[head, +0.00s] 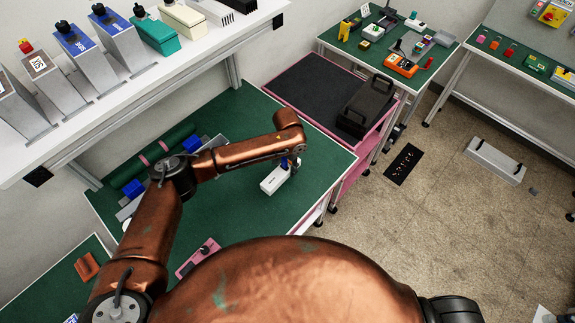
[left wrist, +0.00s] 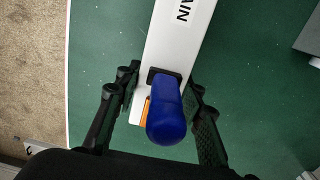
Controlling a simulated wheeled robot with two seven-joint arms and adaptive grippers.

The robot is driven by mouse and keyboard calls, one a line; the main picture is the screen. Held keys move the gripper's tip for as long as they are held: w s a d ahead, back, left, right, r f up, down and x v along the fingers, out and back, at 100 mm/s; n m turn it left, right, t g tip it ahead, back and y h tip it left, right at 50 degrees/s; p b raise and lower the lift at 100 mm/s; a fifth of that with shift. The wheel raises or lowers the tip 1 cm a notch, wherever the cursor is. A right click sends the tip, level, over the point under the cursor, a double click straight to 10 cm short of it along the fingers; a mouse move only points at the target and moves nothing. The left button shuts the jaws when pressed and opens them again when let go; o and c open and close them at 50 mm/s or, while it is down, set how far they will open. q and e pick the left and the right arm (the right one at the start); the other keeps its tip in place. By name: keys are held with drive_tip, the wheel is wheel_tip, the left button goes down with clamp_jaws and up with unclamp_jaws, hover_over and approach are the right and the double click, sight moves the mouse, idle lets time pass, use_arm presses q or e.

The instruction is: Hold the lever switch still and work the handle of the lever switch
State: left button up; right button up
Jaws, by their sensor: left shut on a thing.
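The lever switch (head: 275,180) is a white box on the green bench top, near the bench's right end. Its blue handle (head: 284,163) shows beside my left gripper (head: 291,163). In the left wrist view the white body (left wrist: 176,45) carries dark lettering, and the rounded blue handle (left wrist: 167,115) stands towards the camera. My right gripper is not in view.
A white shelf (head: 150,75) with several switch boxes overhangs the bench's back. Blue and grey parts (head: 133,188) lie at the bench's left. A pink cart (head: 300,88) with a black case (head: 366,104) stands beyond. The bench top around the switch is mostly clear.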

use_arm(q)
drive_tip(key=shift+f+b, duration=1.2)
drive_tip(key=shift+f, duration=2.1)
drive_tip(key=o, duration=1.5)
drive_tip(key=shift+c, duration=0.2)
wheel_tip(320, 180, up, 12)
drive_tip(key=shift+r, duration=0.1)
